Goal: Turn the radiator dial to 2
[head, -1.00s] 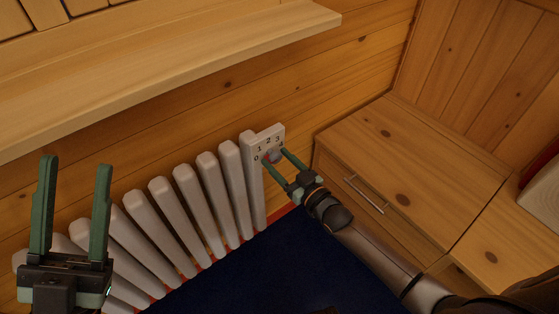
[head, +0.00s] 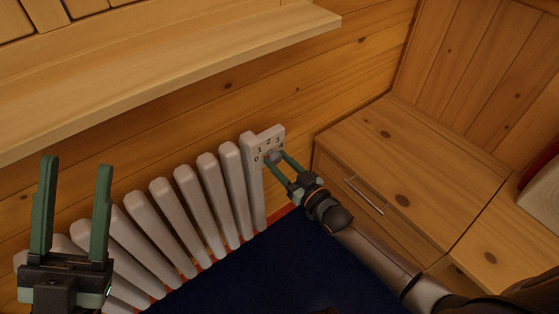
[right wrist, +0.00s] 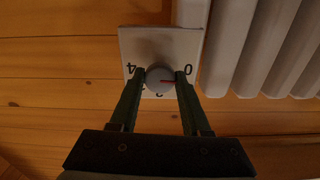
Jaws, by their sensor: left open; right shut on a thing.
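The radiator dial is a round grey knob (right wrist: 159,77) with a red pointer line, on a pale plate (head: 270,138) at the radiator's right end. In the head view the plate shows 0, 1, 2 and 3. In the right wrist view the plate appears upside down, with 0 at right and 4 at left, and fingers cover some numbers. There the red line points right, slightly below the 0. My right gripper (head: 277,159) is shut on the knob, one finger on each side. It also shows in the right wrist view (right wrist: 160,78). My left gripper (head: 75,165) is open and empty.
The white ribbed radiator (head: 187,205) runs along the log wall, behind my left gripper. A wooden shelf (head: 150,70) juts out above it. A wooden drawer cabinet (head: 400,165) stands to the right of the dial. Dark blue floor (head: 270,265) lies in front.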

